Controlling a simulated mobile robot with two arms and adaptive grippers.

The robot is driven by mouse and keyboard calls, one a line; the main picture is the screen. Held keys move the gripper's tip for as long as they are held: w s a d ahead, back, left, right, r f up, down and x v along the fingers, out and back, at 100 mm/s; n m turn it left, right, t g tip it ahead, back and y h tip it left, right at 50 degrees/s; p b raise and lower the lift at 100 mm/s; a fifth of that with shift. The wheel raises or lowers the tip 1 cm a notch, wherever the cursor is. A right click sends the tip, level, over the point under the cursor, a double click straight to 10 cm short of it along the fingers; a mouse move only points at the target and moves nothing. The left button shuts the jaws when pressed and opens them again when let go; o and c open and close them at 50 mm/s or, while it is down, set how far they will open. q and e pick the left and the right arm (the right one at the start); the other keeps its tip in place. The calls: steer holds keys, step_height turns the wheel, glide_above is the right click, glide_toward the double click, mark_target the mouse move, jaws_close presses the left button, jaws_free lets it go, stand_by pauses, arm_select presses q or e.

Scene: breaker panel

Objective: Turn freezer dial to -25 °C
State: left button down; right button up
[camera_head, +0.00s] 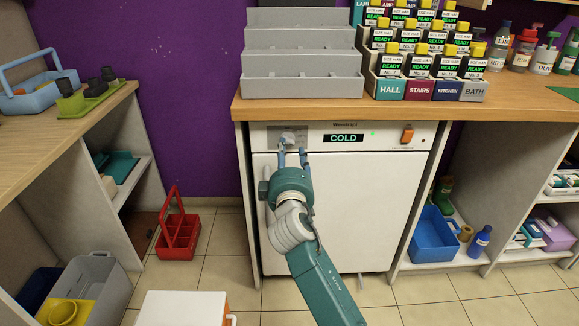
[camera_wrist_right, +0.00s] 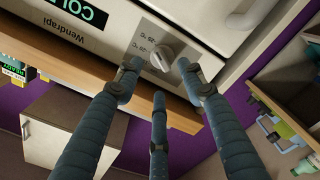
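The freezer (camera_head: 340,200) is a white unit under the counter with a control strip along its top. Its pale dial (camera_head: 288,137) is at the left of the strip. In the wrist view the grey dial knob (camera_wrist_right: 163,56) has printed temperature marks beside it, too small to read surely. A display (camera_head: 344,138) reads COLD. My right gripper (camera_head: 292,153) is in front of the dial. In the wrist view two fingertips (camera_wrist_right: 158,68) stand apart on either side of the knob, with visible gaps, and the third finger is below it. My left gripper is not in view.
An orange switch (camera_head: 407,134) and a small green light share the strip. Above is a wooden counter (camera_head: 400,107) with a grey stepped rack (camera_head: 302,84) and labelled boxes. A red caddy (camera_head: 180,234) stands on the floor left of the freezer; a blue bin (camera_head: 433,236) is at right.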

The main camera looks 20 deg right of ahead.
steer(key=v, duration=0.7)
steer(key=shift+w, duration=0.1)
